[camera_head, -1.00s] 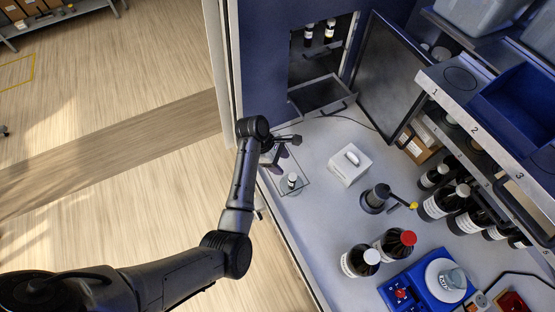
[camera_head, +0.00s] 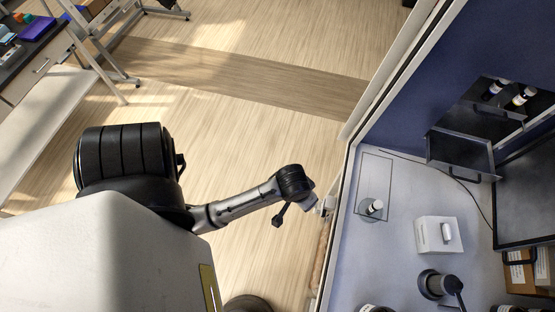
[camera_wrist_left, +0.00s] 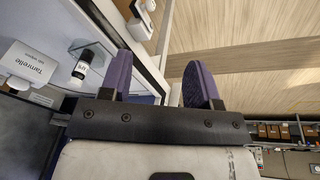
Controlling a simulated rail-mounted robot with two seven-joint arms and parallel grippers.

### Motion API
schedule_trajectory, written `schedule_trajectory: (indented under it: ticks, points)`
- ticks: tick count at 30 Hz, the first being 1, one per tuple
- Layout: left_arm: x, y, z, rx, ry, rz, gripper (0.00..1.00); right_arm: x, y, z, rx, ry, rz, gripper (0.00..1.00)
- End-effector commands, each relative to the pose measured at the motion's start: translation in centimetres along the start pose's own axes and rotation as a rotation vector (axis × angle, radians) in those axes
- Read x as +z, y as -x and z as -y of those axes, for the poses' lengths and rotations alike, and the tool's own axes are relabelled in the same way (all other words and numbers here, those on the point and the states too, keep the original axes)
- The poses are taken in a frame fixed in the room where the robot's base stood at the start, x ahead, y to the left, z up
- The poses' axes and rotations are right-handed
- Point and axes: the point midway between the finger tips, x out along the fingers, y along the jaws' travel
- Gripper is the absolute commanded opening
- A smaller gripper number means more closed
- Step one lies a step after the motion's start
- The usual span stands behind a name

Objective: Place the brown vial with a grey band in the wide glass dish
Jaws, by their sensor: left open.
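A small dark vial with a white cap (camera_head: 376,206) stands on or in a round clear glass dish (camera_head: 365,214) on the bench near the left wall. The vial also shows in the left wrist view (camera_wrist_left: 80,69), dark with a white label; I cannot make out a grey band. Two more dark vials with white caps, a left one (camera_head: 494,90) and a right one (camera_head: 524,96), stand in the wall opening. My left gripper (camera_head: 326,206) is open and empty, left of the vial, by the enclosure's left edge. Its purple fingers (camera_wrist_left: 157,80) are apart. My right gripper is out of view.
A white box (camera_head: 438,236) and a grey-black device (camera_head: 434,284) stand to the right. A drawer (camera_head: 461,156) juts out below the opening, and a dark door (camera_head: 526,195) stands open.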

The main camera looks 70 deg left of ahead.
Motion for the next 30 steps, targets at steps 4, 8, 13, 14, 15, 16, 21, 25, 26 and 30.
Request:
schedule_trajectory:
  ticks: [4, 8, 13, 14, 15, 16, 21, 25, 26, 30]
  points:
    - [4.9, 2.7, 0.5, 0.000, -0.315, -0.036, 0.56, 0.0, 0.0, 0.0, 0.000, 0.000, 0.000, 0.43]
    - [7.3, 4.5, 0.4, 0.011, -0.491, -0.055, 0.56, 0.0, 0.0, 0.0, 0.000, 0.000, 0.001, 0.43]
    - [8.7, 5.7, 0.4, 0.021, -0.589, -0.066, 0.56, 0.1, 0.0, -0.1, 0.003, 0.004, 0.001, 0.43]
    - [8.7, 5.7, 0.3, 0.021, -0.595, -0.067, 0.56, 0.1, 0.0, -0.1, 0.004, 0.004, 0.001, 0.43]
    - [8.8, 5.8, 0.3, 0.022, -0.600, -0.068, 0.56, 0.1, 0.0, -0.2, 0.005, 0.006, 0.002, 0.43]
    - [8.8, 5.8, 0.3, 0.022, -0.602, -0.068, 0.56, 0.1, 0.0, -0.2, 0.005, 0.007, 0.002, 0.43]
    - [8.7, 5.8, 0.3, 0.022, -0.600, -0.068, 0.56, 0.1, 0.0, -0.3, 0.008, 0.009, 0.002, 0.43]
    - [8.7, 5.7, 0.3, 0.022, -0.599, -0.067, 0.56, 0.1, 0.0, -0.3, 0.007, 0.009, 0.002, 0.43]
    - [8.7, 5.7, 0.3, 0.022, -0.598, -0.067, 0.56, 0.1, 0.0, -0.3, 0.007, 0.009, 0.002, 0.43]
    - [8.7, 5.7, 0.3, 0.022, -0.598, -0.067, 0.56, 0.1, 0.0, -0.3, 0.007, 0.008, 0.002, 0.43]
